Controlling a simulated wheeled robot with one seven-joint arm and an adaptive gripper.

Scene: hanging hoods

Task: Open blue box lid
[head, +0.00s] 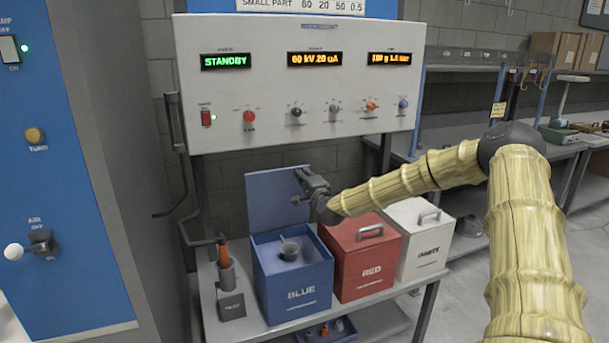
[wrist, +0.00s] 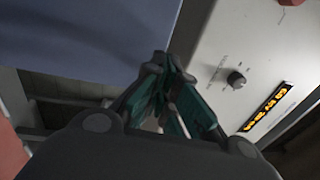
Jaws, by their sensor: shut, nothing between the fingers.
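The blue box (head: 293,293) stands on the bench under the control panel, with BLUE written on its front. Its lid (head: 272,199) stands upright at the back of the box, so the box is open. A small grey cup-like thing (head: 289,250) shows inside. My gripper (head: 299,186) is at the upper right edge of the raised lid; I cannot tell if it touches. In the wrist view my gripper's fingers (wrist: 165,75) are together with nothing between them, and the blue lid (wrist: 90,35) fills the upper left.
A red box (head: 362,270) and a white box (head: 421,245), both lidded with handles, stand to the right. A holder with an orange-handled tool (head: 224,262) stands to the left. The control panel (head: 300,85) hangs above. A blue tray (head: 330,333) sits below.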

